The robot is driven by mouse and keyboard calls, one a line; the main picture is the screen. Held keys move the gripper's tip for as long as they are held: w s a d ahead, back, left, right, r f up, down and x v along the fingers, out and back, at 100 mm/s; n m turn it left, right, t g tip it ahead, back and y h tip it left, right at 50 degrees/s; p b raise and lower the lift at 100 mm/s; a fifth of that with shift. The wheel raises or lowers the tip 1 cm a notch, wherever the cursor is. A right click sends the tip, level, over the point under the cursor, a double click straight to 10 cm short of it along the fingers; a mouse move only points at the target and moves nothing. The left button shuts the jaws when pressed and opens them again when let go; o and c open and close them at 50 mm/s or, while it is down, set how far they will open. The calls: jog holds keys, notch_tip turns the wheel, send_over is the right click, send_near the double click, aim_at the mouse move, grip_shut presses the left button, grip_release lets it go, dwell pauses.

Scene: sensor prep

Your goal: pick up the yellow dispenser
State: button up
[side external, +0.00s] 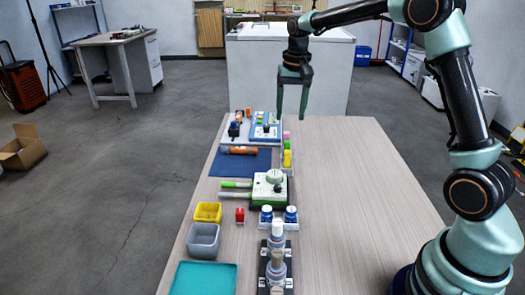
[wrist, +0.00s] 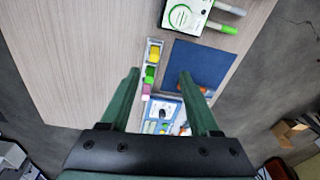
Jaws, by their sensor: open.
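The yellow dispenser looks to be the small yellow piece (side external: 287,159) at the near end of a narrow pale tray in the side view. It also shows in the wrist view (wrist: 154,54), beyond a green piece (wrist: 150,74) and a pink piece (wrist: 146,91). My gripper (side external: 290,117) points down above the far end of the table, farther back than the yellow piece. In the wrist view my gripper (wrist: 159,73) is open, with nothing between its fingers. The tray appears between the fingers in that view, below them.
A blue mat (side external: 238,164) with an orange-and-dark tool (side external: 239,150) lies left of the tray. A white-and-green device (side external: 268,188) stands nearer the camera. The table's right half is clear.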

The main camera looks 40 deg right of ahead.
jog(key=m+g, duration=0.1)
jog(key=m, duration=0.1)
send_over(287, 151)
notch_tip(287, 151, down, 5)
jog(key=f, duration=1.2)
jog(key=shift+s+f, duration=0.2)
grip_shut()
